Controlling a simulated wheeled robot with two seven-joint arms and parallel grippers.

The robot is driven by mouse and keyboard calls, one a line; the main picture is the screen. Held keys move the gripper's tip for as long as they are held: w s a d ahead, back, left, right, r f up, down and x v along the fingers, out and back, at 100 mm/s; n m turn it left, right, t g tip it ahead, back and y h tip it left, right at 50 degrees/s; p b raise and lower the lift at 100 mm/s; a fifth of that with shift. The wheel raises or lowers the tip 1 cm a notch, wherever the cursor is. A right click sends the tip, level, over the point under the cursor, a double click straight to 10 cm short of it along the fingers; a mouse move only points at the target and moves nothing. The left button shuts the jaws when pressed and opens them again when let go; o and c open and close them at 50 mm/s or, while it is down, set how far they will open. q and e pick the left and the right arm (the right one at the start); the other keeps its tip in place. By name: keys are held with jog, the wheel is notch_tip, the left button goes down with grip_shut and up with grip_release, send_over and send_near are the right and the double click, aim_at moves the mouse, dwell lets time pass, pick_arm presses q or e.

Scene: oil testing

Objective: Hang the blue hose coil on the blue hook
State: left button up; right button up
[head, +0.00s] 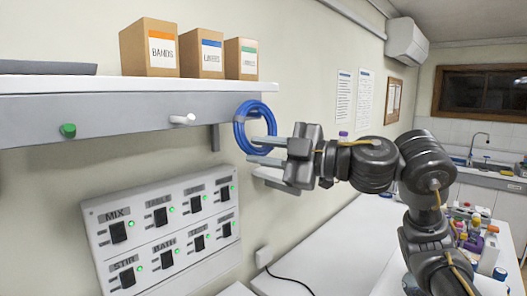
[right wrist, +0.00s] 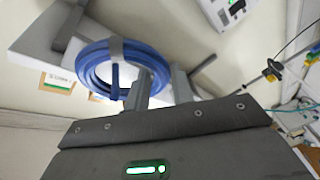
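The blue hose coil (head: 239,138) is a ring at the right end of the grey rail under the shelf. It also shows in the right wrist view (right wrist: 88,68), with a grey band at one side. My right gripper (head: 256,150) has its two fingers on either side of the coil's lower rim, closed on it. A blue peg, seemingly the blue hook (right wrist: 115,82), shows inside the ring in the right wrist view. I cannot tell whether the coil rests on it. In the head view the hook is not clearly visible. My left gripper is not in view.
A green hook (head: 68,130) and a white hook (head: 183,119) stick out of the rail (head: 110,118). Several boxes (head: 202,52) stand on the shelf above. A switch panel (head: 163,228) is mounted below. A white counter (head: 330,250) runs along the wall.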

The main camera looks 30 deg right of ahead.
jog(key=o, duration=0.4)
jog(key=shift+s+d, duration=0.2)
jog(key=b+v, duration=0.4)
jog(key=v, duration=0.6)
jog(key=shift+b, duration=0.3)
jog(key=shift+s+d, duration=0.1)
